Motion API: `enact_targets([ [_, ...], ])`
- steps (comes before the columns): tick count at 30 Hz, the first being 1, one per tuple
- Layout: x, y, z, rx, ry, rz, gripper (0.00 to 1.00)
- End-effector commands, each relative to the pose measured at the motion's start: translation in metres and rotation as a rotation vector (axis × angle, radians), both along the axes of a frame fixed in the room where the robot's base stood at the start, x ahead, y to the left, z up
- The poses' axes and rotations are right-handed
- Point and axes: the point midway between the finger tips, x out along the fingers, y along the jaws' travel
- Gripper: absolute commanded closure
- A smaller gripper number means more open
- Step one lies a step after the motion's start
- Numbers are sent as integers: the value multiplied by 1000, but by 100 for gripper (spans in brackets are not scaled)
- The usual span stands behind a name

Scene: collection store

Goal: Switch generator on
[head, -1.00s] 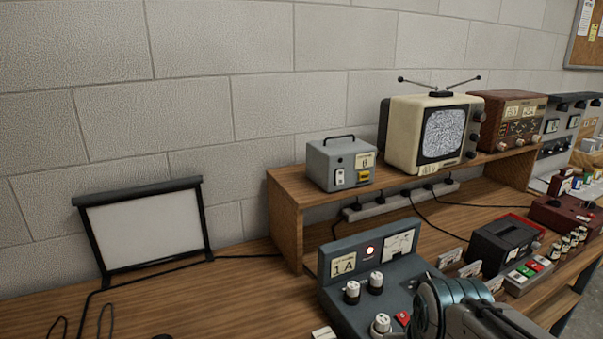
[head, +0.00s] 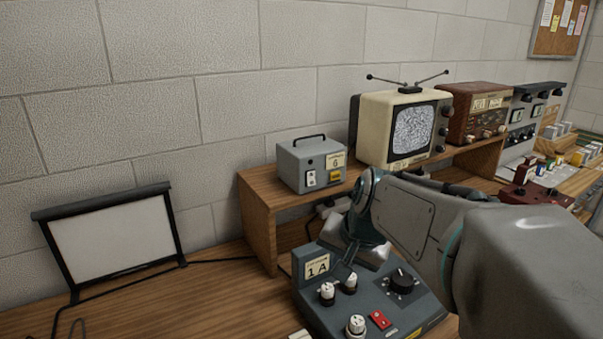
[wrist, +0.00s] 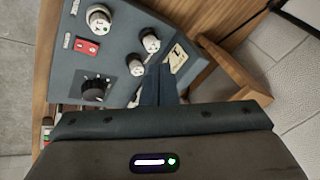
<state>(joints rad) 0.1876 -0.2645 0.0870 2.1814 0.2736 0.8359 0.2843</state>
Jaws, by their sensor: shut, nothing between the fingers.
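A dark blue-grey console (head: 315,310) labelled "1 A" stands on the bench; I cannot tell whether it is the generator. It carries a red switch (head: 379,320), a black dial (head: 401,281) and several white knobs. The red switch (wrist: 87,46) and dial (wrist: 94,91) also show in the wrist view. A grey box (head: 312,166) with a handle, label "6" and a white switch (head: 311,179) sits on the shelf.
A wooden shelf (head: 257,222) stands behind the console, bearing a cream television (head: 372,145) showing static and a brown radio set (head: 470,110). A white screen in a black frame (head: 112,240) stands at left. Cables cross the bench. Bare bench (head: 200,295) lies left of the console.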

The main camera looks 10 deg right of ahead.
Motion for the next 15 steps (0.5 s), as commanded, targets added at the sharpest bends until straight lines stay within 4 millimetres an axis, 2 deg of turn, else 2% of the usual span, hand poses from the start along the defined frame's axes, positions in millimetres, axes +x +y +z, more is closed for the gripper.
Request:
enact_targets([
  [1,30,-7,27,72,-21,-97,100],
  [3,66,-14,51,174,-55,-217,100],
  [6,108,-27,79,305,-92,-359,100],
  [10,143,-42,102,426,-125,-479,100],
  [15,158,-48,112,486,-140,-532,100],
])
